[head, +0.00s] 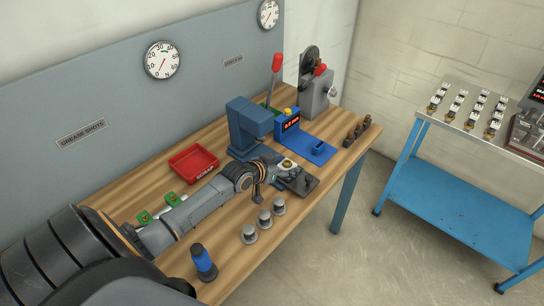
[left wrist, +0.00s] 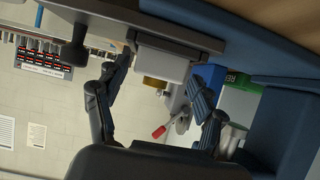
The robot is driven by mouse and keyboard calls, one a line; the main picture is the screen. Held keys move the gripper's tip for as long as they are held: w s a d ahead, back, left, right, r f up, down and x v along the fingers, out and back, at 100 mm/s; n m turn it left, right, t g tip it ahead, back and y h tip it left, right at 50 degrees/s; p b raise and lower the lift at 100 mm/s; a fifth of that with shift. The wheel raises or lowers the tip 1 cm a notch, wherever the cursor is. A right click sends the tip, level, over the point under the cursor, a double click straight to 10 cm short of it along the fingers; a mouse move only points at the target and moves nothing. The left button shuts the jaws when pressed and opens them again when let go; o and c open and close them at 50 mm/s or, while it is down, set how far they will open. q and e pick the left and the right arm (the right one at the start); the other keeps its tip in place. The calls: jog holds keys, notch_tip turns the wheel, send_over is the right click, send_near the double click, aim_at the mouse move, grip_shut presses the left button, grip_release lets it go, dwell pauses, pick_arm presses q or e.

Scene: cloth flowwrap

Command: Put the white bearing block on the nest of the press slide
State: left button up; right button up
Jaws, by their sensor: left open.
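The white bearing block (head: 288,163), with a brass-coloured centre, sits at the inner end of the dark press slide (head: 304,184), in front of the blue press (head: 250,124). In the left wrist view the white block (left wrist: 163,63) rests against the slide (left wrist: 150,30), with its brass part (left wrist: 155,82) on the side away from it. My left gripper (head: 272,176) is beside the block at the press. Its fingers are spread in the left wrist view (left wrist: 162,72), one on each side of the block, with gaps showing. The nest under the block is hidden. My right gripper does not show.
A red tray (head: 194,163), green-and-metal parts (head: 158,205), grey cylinders (head: 264,219) and a blue-and-black bottle (head: 203,262) stand around my left arm. A blue fixture (head: 315,150) is behind the slide. A trolley (head: 450,190) with several white blocks stands at right.

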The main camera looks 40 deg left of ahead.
pick_arm(q)
jog(key=v, duration=1.1)
